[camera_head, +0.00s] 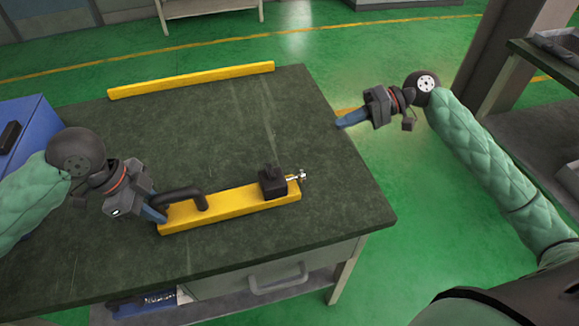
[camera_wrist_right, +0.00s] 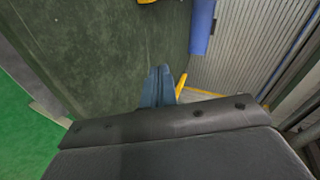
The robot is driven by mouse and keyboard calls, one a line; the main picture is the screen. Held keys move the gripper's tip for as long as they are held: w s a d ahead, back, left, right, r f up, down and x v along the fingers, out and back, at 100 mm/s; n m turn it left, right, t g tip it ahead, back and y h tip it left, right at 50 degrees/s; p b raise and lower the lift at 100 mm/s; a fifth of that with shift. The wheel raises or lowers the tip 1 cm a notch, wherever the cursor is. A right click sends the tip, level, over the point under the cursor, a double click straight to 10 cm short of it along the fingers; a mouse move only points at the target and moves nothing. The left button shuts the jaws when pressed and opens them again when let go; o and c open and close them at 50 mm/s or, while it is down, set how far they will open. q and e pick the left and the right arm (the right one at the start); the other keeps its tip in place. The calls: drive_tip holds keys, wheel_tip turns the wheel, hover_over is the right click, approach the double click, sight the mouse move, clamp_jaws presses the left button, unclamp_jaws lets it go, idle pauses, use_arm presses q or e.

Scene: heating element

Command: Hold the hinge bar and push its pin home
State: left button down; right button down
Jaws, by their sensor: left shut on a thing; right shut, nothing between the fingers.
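The yellow hinge bar (camera_head: 233,207) lies on the dark green tabletop near its front edge. It carries a black curved handle (camera_head: 186,194) and a black block (camera_head: 272,181). The silvery pin (camera_head: 297,176) sticks out of the block's right side. My left gripper (camera_head: 158,208) is shut on the bar's left end; its fingertips are partly hidden. My right gripper (camera_head: 345,122) is shut and empty, beyond the pin to the upper right, near the table's right edge. Its blue fingers (camera_wrist_right: 159,88) show together in the right wrist view, with no pin between them.
A second yellow bar (camera_head: 190,80) lies along the table's far edge. The tabletop (camera_head: 230,130) between the two bars is clear. A blue cabinet (camera_head: 30,125) stands at the left. A shelf unit (camera_head: 545,110) stands at the right, past open green floor.

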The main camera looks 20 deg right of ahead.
drive_tip(key=shift+m+g+y, duration=0.5)
drive_tip(key=shift+g+y, duration=0.1)
drive_tip(key=shift+g, duration=0.3)
drive_tip(key=s+d, duration=0.1)
drive_tip(key=s, duration=0.1)
drive_tip(key=s+d+f, duration=0.1)
drive_tip(key=s, duration=0.2)
drive_tip(key=s+d+f, duration=0.1)
drive_tip(key=s, duration=0.2)
drive_tip(key=shift+d+f, duration=0.15)
drive_tip(key=shift+d, duration=0.15)
drive_tip(key=shift+a, duration=0.15)
approach(305, 173)
drive_tip(key=a+f, duration=0.2)
drive_tip(key=a, duration=0.1)
drive_tip(key=a+f, duration=0.1)
drive_tip(key=shift+w+a+f, duration=0.25)
drive_tip(key=shift+a+f, duration=0.05)
drive_tip(key=shift+f, duration=0.1)
drive_tip(key=shift+a, duration=0.7)
drive_tip(key=shift+s+a, duration=0.1)
drive_tip(key=shift+a, duration=1.75)
